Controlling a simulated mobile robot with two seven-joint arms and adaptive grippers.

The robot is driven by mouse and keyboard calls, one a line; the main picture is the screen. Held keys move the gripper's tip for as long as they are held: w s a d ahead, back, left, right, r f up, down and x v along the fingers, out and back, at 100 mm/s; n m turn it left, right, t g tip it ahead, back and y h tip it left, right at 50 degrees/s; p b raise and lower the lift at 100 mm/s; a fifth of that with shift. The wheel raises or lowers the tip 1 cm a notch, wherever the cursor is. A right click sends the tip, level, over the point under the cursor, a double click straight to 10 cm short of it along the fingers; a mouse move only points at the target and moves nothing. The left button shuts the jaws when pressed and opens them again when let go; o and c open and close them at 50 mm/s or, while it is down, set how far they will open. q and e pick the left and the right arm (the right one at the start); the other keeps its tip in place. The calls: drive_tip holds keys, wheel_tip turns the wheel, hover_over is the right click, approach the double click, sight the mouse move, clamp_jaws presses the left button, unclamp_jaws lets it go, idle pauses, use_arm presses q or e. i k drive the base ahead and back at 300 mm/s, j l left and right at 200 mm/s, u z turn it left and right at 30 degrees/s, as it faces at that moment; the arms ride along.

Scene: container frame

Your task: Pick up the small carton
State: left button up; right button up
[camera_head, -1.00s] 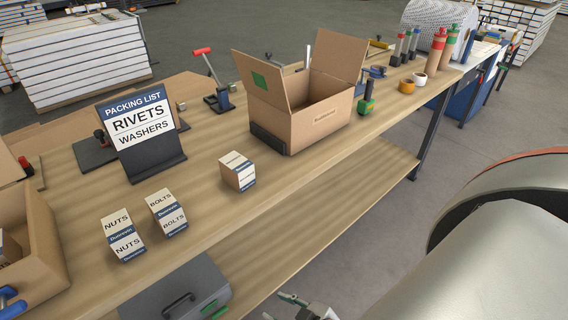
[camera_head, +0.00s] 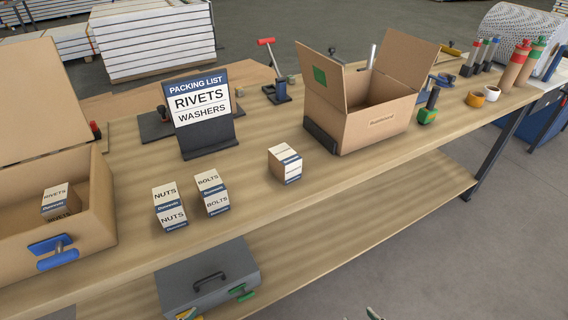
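Several small white-and-brown cartons with blue bands are in the head view. A nuts carton (camera_head: 169,206) and a bolts carton (camera_head: 212,192) stand side by side on the workbench. Another small carton (camera_head: 285,164) stands to their right, its label too small to read. A rivets carton (camera_head: 58,202) sits inside the open cardboard box (camera_head: 92,205) at the left. Only a small tip of what looks like my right gripper (camera_head: 374,314) shows at the bottom edge, below the bench and apart from every carton. Its opening is cut off. My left gripper is out of view.
A packing list sign (camera_head: 203,112) reads rivets and washers. An open cardboard box (camera_head: 371,122) stands behind and right of the small carton. A blue-handled tool (camera_head: 53,250) is at the left box's front. A grey toolbox (camera_head: 207,280) is below the bench top.

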sight(285, 162)
drive_tip(key=i+l+z, duration=0.1)
drive_tip(key=l+z, duration=0.25)
drive_tip(key=i+l+z, duration=0.1)
drive_tip(key=l+z, duration=0.25)
drive_tip(key=j, duration=0.1)
